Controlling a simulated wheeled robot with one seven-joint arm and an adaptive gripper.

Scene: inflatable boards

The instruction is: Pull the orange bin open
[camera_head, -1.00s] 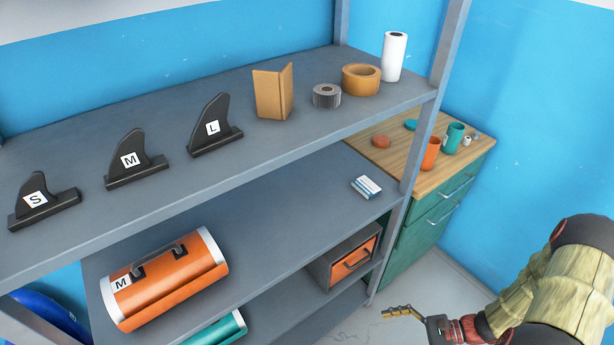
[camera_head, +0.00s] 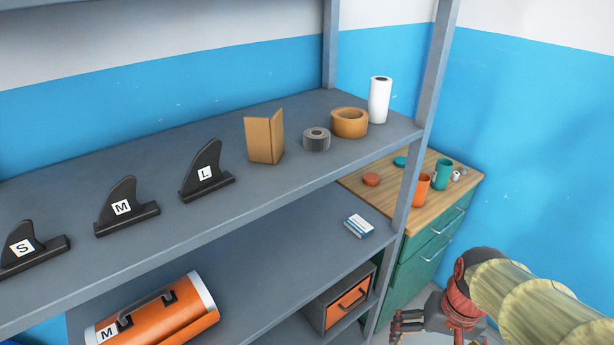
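The orange bin (camera_head: 347,306) is a drawer with an orange front and a dark handle, set in a grey housing (camera_head: 314,317) on the lower shelf, at the bottom right of the rack. Its front looks flush with the housing. My gripper (camera_head: 398,328) is at the lower right, to the right of the bin and apart from it. Its fingers are small and dark here, and I cannot tell whether they are open or shut.
A grey rack post (camera_head: 408,195) stands between the shelves and a green cabinet (camera_head: 428,255) with a wooden top. An orange case (camera_head: 165,318) marked M lies on the middle shelf. A small blue and white box (camera_head: 358,226) lies near that shelf's right end. Fins and tape rolls (camera_head: 349,122) stand above.

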